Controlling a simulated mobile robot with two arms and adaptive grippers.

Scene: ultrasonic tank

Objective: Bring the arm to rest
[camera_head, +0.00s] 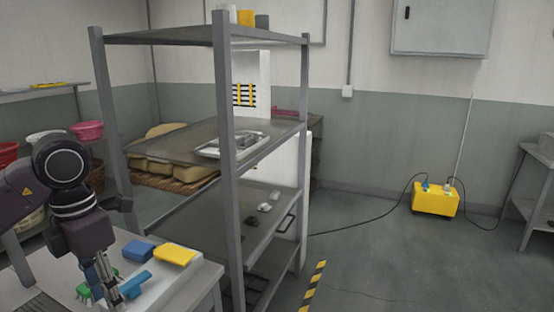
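My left arm (85,225) comes in from the left edge, bent at a round joint, and points down over the grey table (200,280). My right gripper is not in view.
A blue block (138,250), a yellow block (174,254) and a green brush-like item (84,290) lie by the gripper. A grey metal rack (225,150) stands just right of the table. Open floor (380,270) lies farther right, with a yellow box (434,201).

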